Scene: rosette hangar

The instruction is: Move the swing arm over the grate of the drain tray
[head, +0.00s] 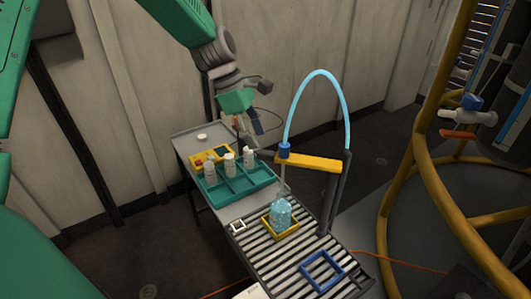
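The swing arm (315,163) is a yellow bar on a dark upright post (334,200). A light blue hose (319,73) arches from the post to a blue fitting at its left end. A thin nozzle hangs from that end, above a clear bluish bottle (281,214) standing in a yellow square frame. The drain tray (264,252) has a slatted grate under the bottle and frame. My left gripper (248,131) is up and left of the swing arm, apart from it, above the back of the bench. Its fingers are too small to read. My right gripper is not in view.
A teal divided rack (236,187) with several white bottles stands left of the tray, beside a yellow box (209,156). Yellow railings (424,165) stand at right.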

